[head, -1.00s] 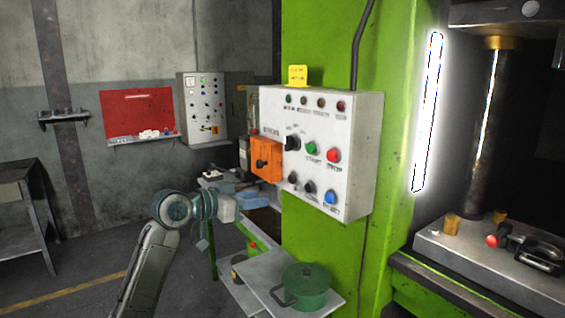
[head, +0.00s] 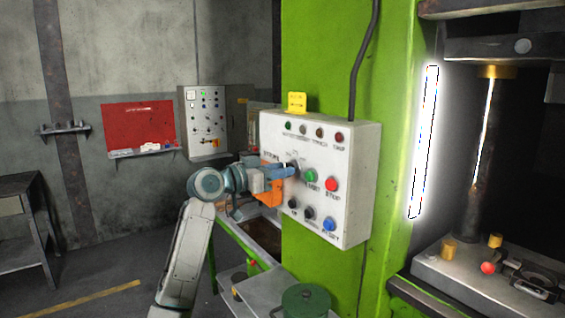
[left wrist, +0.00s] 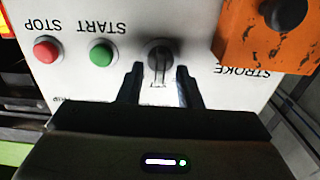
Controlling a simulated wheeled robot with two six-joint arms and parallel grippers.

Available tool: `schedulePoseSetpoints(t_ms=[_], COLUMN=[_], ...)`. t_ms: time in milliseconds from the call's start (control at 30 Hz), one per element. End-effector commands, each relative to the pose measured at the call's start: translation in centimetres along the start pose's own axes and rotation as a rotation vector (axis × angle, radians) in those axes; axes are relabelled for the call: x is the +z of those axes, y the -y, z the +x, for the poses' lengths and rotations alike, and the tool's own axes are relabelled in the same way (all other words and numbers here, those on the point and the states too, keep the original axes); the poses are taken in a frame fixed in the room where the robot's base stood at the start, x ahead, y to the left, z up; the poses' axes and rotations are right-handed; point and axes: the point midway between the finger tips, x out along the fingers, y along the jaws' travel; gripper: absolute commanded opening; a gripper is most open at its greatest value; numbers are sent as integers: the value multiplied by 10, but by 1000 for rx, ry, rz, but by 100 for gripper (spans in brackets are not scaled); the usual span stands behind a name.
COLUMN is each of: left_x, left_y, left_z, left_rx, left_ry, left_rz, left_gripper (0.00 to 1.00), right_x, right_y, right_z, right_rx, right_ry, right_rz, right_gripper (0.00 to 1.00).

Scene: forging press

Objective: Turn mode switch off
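The mode switch is a black rotary knob (left wrist: 159,54) on the white control panel (head: 345,170). In the head view the knob is largely hidden by my left gripper (head: 284,171), which reaches the panel from the left. In the left wrist view the panel is upside down. There my left gripper (left wrist: 158,73) is open, with one fingertip on each side of the knob and visible gaps between. I cannot tell how deep the fingers reach around it. My right gripper is not in view.
A green START button (left wrist: 101,54) and a red STOP button (left wrist: 47,50) sit beside the knob. An orange STROKE box (left wrist: 265,35) is close on the other side. A green pot (head: 305,301) stands on a shelf below the panel.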

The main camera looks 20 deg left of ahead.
Motion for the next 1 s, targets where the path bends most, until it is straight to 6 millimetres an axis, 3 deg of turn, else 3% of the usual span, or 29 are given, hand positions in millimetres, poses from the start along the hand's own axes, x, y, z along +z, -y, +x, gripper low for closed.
schedulePoseSetpoints(t_ms=[133,433,567,1000], left_x=[-1,1,1,0], left_y=[0,0,0,0], left_z=[10,12,12,12], left_rx=[1,0,0,0], left_ry=[0,0,0,1], left_rz=[0,1,1,-87], left_gripper=[32,32,6,5], right_x=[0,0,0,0], right_y=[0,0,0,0], right_z=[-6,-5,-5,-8], right_rx=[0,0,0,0], right_ry=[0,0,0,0], right_rz=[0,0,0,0], right_gripper=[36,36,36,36])
